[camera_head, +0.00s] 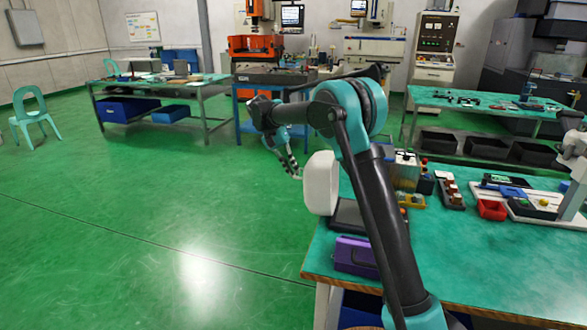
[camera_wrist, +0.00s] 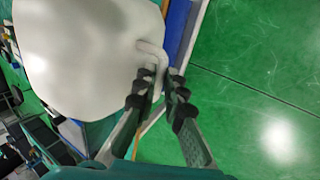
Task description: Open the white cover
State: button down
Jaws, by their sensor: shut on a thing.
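The white cover (camera_head: 320,184) stands roughly upright at the left edge of the teal-topped table, beside a dark flat case (camera_head: 350,214). Whether it is joined to that case is hidden behind my arm. In the wrist view the cover (camera_wrist: 75,50) fills the upper left, with a bent white handle (camera_wrist: 152,56) at its right edge. My gripper (camera_head: 296,174) is at the cover's left side. In the wrist view my gripper (camera_wrist: 164,90) is shut on the handle, which passes between its dark fingertips.
A purple box (camera_head: 355,256) lies near the table's front left corner. Red bins (camera_head: 491,209) and small parts fill the table to the right of my arm. Green floor (camera_head: 150,220) is clear to the left. Other workbenches (camera_head: 160,82) stand farther back.

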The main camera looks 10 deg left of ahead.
jog(key=shift+d, duration=0.2)
jog(key=c, duration=1.6)
grip_release()
jog(key=v, duration=1.2)
